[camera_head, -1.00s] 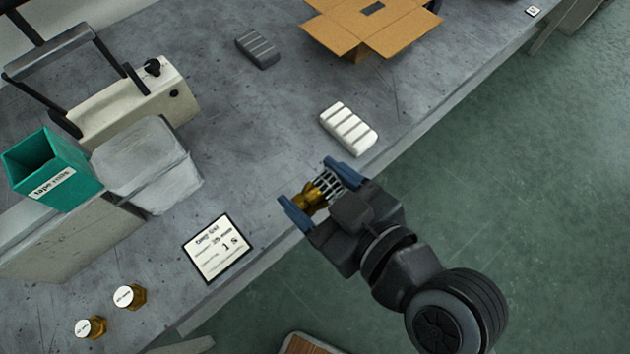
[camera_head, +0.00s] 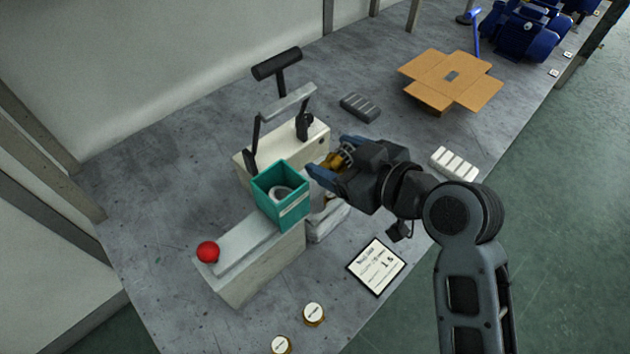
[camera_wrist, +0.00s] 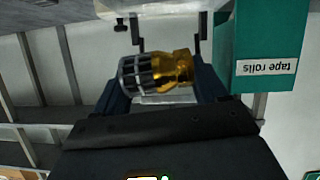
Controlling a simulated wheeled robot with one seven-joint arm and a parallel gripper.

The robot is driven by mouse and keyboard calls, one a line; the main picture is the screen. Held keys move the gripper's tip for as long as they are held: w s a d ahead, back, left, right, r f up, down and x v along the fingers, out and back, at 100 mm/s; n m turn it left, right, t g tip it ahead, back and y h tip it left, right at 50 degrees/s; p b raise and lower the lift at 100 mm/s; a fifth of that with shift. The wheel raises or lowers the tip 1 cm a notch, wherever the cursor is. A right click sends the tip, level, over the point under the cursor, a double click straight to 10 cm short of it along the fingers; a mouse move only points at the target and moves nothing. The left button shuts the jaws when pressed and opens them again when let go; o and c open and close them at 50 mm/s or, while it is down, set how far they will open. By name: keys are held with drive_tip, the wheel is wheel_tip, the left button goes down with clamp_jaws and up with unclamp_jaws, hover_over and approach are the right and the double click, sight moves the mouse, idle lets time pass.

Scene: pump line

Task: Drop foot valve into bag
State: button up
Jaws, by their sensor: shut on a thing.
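The foot valve (camera_wrist: 155,70) has a yellow brass body and a dark grey cage strainer. My gripper (camera_head: 332,163) is shut on it, with the valve lying sideways between the blue fingers in the wrist view. In the head view the valve's brass part (camera_head: 334,160) shows between the fingers. The bag (camera_head: 326,215) is a pale grey, translucent shape on the bench beside the teal bin. My gripper is above it and hides much of it, and its opening cannot be made out.
The teal tape rolls bin (camera_head: 281,196) stands close left of my gripper, against the pale sealing machine (camera_head: 285,145) with its raised dark handle. A red knob (camera_head: 208,252) sits at the left. A label card (camera_head: 376,266), a white block (camera_head: 454,163) and an open carton (camera_head: 450,82) lie around.

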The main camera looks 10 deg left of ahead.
drive_tip(key=shift+a+r, duration=0.15)
drive_tip(key=shift+a, duration=0.15)
drive_tip(key=shift+a+f+b, duration=0.25)
drive_tip(key=shift+f+b, duration=0.05)
drive_tip(key=shift+f, duration=0.1)
drive_tip(key=shift+f+b, duration=1.8)
drive_tip(key=shift+f, duration=0.85)
